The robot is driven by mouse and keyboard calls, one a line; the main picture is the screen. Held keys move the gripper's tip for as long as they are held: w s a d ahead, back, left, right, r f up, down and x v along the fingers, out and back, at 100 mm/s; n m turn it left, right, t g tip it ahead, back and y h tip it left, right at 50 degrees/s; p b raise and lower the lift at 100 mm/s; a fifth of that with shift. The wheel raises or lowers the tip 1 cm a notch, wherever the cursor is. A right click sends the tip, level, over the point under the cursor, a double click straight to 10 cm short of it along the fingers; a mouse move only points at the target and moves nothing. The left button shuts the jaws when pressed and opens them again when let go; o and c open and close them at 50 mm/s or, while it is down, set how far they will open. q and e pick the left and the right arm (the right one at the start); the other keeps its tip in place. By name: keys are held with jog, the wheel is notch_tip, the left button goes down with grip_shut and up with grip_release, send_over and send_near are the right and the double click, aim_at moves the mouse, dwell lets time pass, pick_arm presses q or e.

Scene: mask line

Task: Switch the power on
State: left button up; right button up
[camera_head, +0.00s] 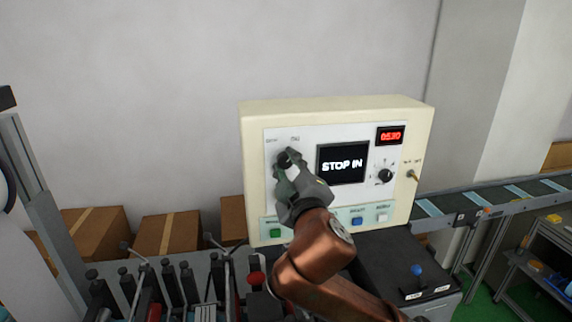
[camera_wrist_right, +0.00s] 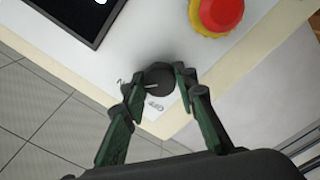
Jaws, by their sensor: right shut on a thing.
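A cream control box (camera_head: 340,105) faces me with a black screen (camera_head: 342,163) reading "STOP IN". A black round knob (camera_head: 284,158) sits on the upper left of its white panel. My right gripper (camera_head: 287,168) has its fingers around this knob and partly covers it. In the right wrist view the knob (camera_wrist_right: 158,78) lies between the two green fingertips of my right gripper (camera_wrist_right: 160,80), with a white mark on it and an "OFF" label beside it. A second black knob (camera_head: 385,176) is right of the screen. My left gripper is not seen.
A red-and-yellow button (camera_wrist_right: 218,14) is near the knob in the wrist view. A red display (camera_head: 390,135) reads what looks like 0530. Green (camera_head: 275,233), blue (camera_head: 357,221) and white (camera_head: 382,217) buttons line the box's lower strip. Levers, cartons (camera_head: 168,234) and a conveyor (camera_head: 490,201) surround it.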

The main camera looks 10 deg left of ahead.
jog(key=o, duration=1.2)
jog(key=shift+c, duration=0.2)
jog(key=shift+s, duration=0.1)
jog(key=v, duration=1.1)
jog(key=shift+s+d, duration=0.15)
jog(key=shift+s, duration=0.25)
